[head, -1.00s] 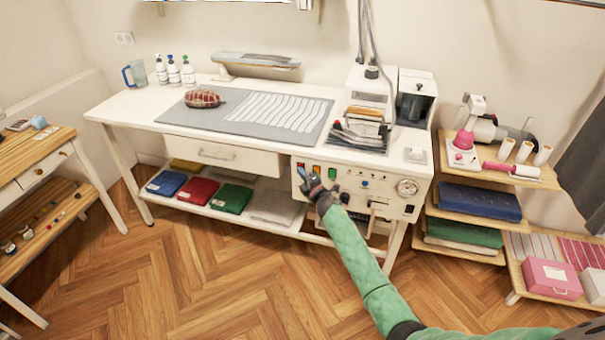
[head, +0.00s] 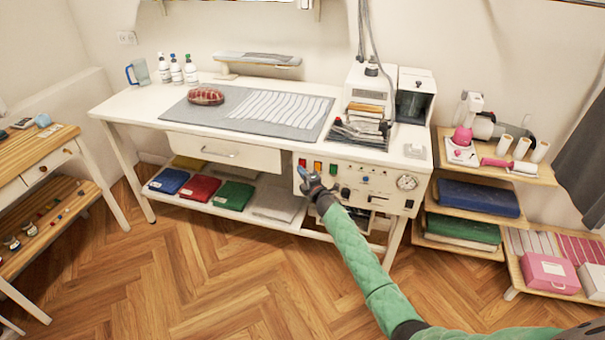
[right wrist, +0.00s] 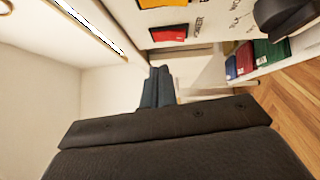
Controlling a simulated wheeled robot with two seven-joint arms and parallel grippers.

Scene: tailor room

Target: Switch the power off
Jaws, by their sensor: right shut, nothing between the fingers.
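The white control panel (head: 350,200) is on the front of the ironing station, under the right end of its table. A red switch (head: 302,162), an orange switch (head: 318,166) and a green switch (head: 333,170) sit in a row at its upper left. My right gripper (head: 303,172) is shut and empty, with its tips just below the red switch in the head view. In the right wrist view the shut fingers (right wrist: 157,86) point toward the panel, and the red switch (right wrist: 168,33) shows above them, apart from the tips. Contact cannot be told from the head view. My left gripper is out of view.
A drawer (head: 225,152) is left of the panel. Folded cloths, including a red one (head: 199,188), lie on the shelf below. A pressure gauge (head: 407,182) is at the panel's right. Shelves with a pink box (head: 550,273) stand right. The floor in front is clear.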

